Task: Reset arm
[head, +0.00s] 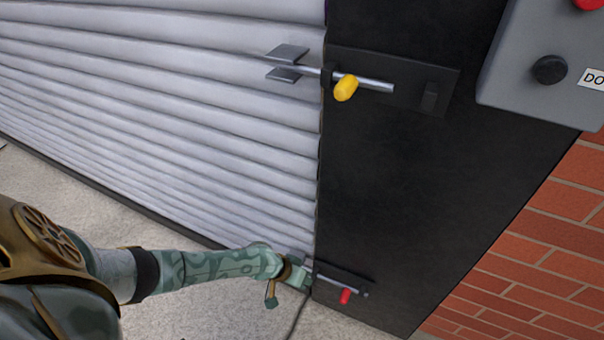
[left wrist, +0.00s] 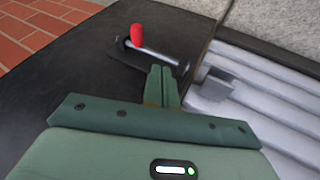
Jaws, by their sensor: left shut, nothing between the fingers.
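My left arm reaches in from the left in the head view, and its green gripper (head: 296,276) is low, beside the lower bolt (head: 352,288) with the red knob. In the left wrist view the fingers of this gripper (left wrist: 162,80) are together with nothing between them. The red knob (left wrist: 137,36) stands just beyond the fingertips, with the metal bolt rod (left wrist: 158,50) beside it. I cannot tell whether the fingertips touch the bolt plate. My right gripper is in neither view.
A ribbed grey shutter (head: 180,110) fills the left. A black post (head: 400,180) carries an upper bolt with a yellow knob (head: 345,88). A grey control box (head: 545,60) hangs at upper right, above a brick wall (head: 540,245). Bare concrete floor (head: 190,315) lies below.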

